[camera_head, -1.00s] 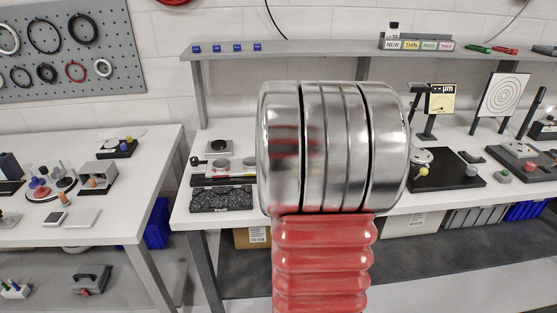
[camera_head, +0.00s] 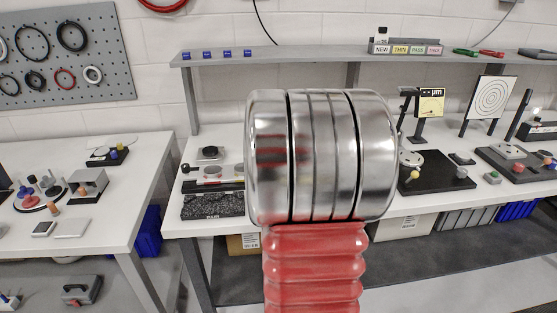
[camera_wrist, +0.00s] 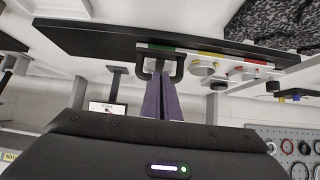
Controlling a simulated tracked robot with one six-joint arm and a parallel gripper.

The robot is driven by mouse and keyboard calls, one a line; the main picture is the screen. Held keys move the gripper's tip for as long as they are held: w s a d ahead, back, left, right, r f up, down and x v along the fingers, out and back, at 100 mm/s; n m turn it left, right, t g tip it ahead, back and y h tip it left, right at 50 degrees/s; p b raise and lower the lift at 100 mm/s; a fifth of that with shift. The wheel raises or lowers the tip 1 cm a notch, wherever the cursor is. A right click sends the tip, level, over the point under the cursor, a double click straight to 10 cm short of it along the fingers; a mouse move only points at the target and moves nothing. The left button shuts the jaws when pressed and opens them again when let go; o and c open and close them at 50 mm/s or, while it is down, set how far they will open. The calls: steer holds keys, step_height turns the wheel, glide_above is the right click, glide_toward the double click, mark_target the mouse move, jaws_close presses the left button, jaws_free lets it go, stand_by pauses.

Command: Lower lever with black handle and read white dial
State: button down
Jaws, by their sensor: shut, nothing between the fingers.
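A black lever (camera_head: 524,102) leans upward from a dark plate at the right of the bench in the head view; I cannot tell whether it is the task's lever. A pale yellow panel marked µm (camera_head: 431,102) stands on a black post; a white-faced panel (camera_wrist: 106,107) shows in the wrist view, its reading too small to tell. My gripper (camera_wrist: 163,82) shows as two purple fingers, shut and empty. A dark U-shaped piece (camera_wrist: 180,66) lies around the fingertips in that view; contact is unclear. My arm hides the bench's middle in the head view.
The wrist view is upside down. A granite block (camera_head: 211,206) and grey discs (camera_head: 212,172) stand left of my arm. A black base plate (camera_head: 437,181) lies to its right. A white target board (camera_head: 491,98) stands behind. A shelf (camera_head: 300,55) crosses above the bench.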

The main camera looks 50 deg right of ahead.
steer(key=v, duration=1.3)
steer(key=shift+r, duration=0.4)
steer(key=shift+a, duration=0.15)
steer(key=w+a+n+t+y, duration=0.1)
steer(key=w+a+n+y, duration=0.1)
steer(key=a, duration=0.8)
steer(key=w+a+n+y, duration=0.2)
steer(key=w+a, duration=0.1)
steer(key=a, duration=0.7)
steer(key=s+a+f+n+y, duration=0.1)
steer(key=s+a, duration=0.3)
steer(key=a, duration=0.2)
steer(key=s+a+f+n+g+y, duration=0.1)
steer(key=s+a+n, duration=0.1)
steer(key=a, duration=0.5)
steer(key=s+a+f+n+g+y, duration=0.1)
steer(key=s+a+f+n, duration=0.1)
steer(key=s+a, duration=0.3)
steer(key=a, duration=0.2)
steer(key=shift+s+a, duration=0.25)
steer(key=shift+s, duration=0.05)
steer(key=shift+d, duration=0.2)
